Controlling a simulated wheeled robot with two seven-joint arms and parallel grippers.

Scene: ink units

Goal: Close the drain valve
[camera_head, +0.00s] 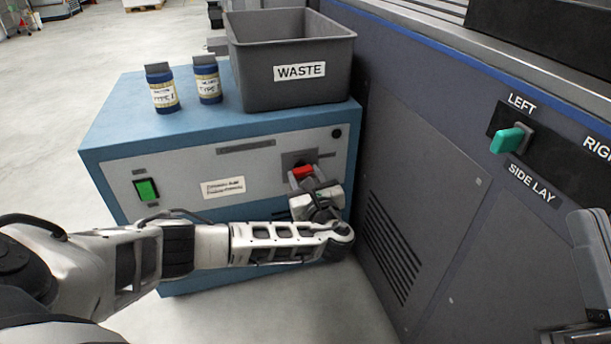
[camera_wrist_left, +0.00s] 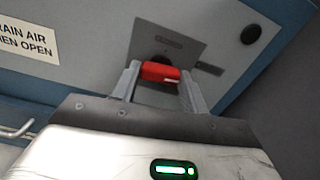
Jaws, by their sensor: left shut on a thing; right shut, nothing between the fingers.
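The drain valve's red handle (camera_head: 303,172) sits on a dark plate at the right of the blue cabinet's front. The handle's ends are partly hidden by the fingers. Part of my right arm shows at the right edge of the head view; its fingertips cannot be made out.
The blue cabinet (camera_head: 110,150) carries a grey WASTE bin (camera_head: 250,75) and two blue jars (camera_head: 163,92) (camera_head: 207,82). A green switch (camera_head: 146,190) is on its front. A large dark machine with a teal knob (camera_head: 507,140) stands close on the right.

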